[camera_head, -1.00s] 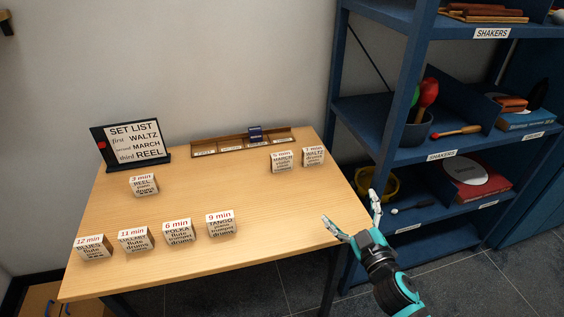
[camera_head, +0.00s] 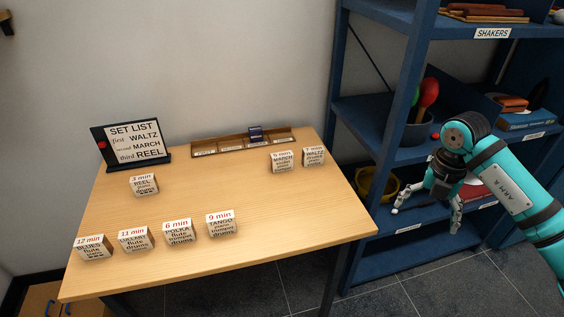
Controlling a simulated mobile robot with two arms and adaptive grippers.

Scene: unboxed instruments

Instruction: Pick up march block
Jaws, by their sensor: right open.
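The march block (camera_head: 282,160) is a white block with printed text at the back right of the wooden table. The waltz block (camera_head: 313,156) stands just to its right, with a narrow gap. My right gripper (camera_head: 425,222) is open and empty. It points down beyond the table's right edge, in front of the blue shelf and well to the right of the march block. My left gripper is not in view.
The reel block (camera_head: 144,184) stands alone at left. Several blocks, including the tango block (camera_head: 221,224), line the table's front. A set list sign (camera_head: 137,143) and a wooden rack (camera_head: 204,149) stand at the back. The blue shelf (camera_head: 385,107) rises to the right. The table's middle is clear.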

